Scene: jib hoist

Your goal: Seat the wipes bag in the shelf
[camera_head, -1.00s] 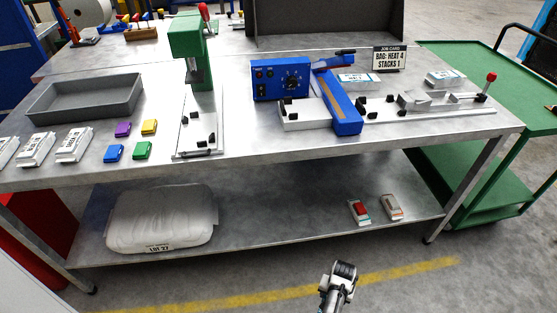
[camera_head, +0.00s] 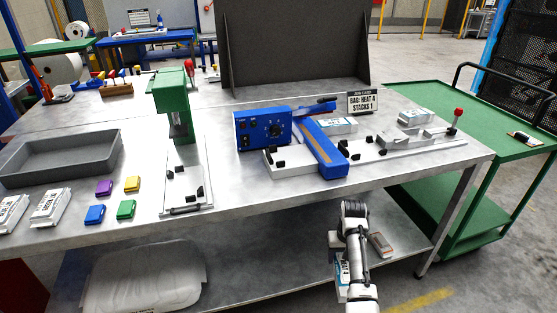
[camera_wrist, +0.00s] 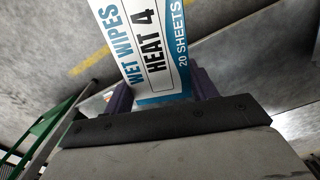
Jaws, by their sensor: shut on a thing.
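The wipes bag (camera_wrist: 150,50) is a white pack with blue bands, printed WET WIPES, HEAT 4 and 20 SHEETS. My gripper (camera_wrist: 162,94) is shut on it, with dark fingers on either side of its lower end in the wrist view. In the head view the bag (camera_head: 342,274) shows partly behind my arm, in front of the bench's right part and below the tabletop. My fingertips are hidden there. The bench's lower shelf (camera_head: 235,268) is grey metal, and the bag overlaps it in the picture. I cannot tell whether they touch.
A small pack (camera_head: 381,244) lies on the lower shelf just right of my arm, and a large white sack (camera_head: 140,280) lies at left. Above is the tabletop with a blue sealer (camera_head: 262,130) and green press (camera_head: 174,105). A green cart (camera_head: 480,125) stands at right.

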